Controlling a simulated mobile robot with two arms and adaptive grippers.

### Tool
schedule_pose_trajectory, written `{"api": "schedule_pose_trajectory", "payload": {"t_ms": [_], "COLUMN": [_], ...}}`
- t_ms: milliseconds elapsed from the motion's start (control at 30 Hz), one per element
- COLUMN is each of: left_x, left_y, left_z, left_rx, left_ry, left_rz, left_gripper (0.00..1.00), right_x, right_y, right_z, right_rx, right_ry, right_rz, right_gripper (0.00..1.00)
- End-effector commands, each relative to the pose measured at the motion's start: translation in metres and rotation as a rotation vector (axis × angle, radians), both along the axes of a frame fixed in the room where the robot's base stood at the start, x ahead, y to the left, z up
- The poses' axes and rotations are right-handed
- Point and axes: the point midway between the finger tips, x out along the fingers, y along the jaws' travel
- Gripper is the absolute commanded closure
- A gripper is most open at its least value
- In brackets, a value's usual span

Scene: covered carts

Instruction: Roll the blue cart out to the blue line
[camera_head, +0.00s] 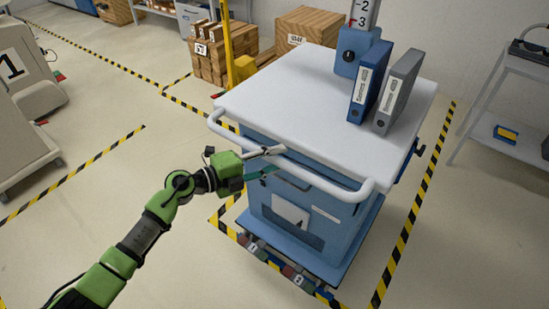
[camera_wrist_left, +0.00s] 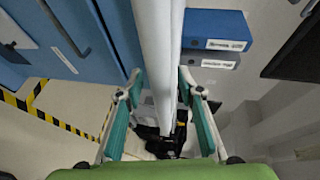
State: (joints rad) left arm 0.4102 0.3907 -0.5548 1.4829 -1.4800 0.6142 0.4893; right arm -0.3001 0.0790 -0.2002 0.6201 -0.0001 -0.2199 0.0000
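The blue cart (camera_head: 330,215) with a white top stands inside a yellow-and-black floor outline in the head view. Its white push handle (camera_head: 335,185) runs along the near side. My left gripper (camera_head: 279,159) is at the middle of this handle. In the left wrist view the handle (camera_wrist_left: 158,40) passes between the two spread teal fingers of my left gripper (camera_wrist_left: 160,88), with gaps on both sides. Pedals marked 1 (camera_head: 251,246) and 2 (camera_head: 298,279) are at the cart's foot. I cannot make out a blue line. My right gripper is not in view.
A blue binder (camera_head: 366,92) and a grey binder (camera_head: 397,92) stand on the cart top, near a blue post base (camera_head: 361,55). Wooden crates (camera_head: 215,62) are behind. A grey shelf (camera_head: 510,125) is right. Open floor lies left, before a pale machine (camera_head: 25,115).

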Motion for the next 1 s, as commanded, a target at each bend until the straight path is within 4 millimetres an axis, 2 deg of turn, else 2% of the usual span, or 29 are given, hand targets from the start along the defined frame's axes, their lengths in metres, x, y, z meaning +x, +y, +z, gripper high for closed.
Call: {"api": "schedule_pose_trajectory", "payload": {"t_ms": [267,400,1000], "left_x": [0.001,0.001,0.012], "left_y": [-0.001,-0.001,-0.008], "left_z": [0.000,0.000,0.001], "left_rx": [0.000,0.000,-0.002], "left_ry": [0.000,0.000,-0.003], "left_rz": [0.000,0.000,0.004], "left_gripper": [0.66,0.99,1.00], "right_x": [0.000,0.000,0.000], "right_y": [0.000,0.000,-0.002], "right_z": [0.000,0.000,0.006], "right_rx": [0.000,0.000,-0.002], "right_ry": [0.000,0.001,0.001], "right_rz": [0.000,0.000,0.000], "right_gripper": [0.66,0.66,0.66]}}
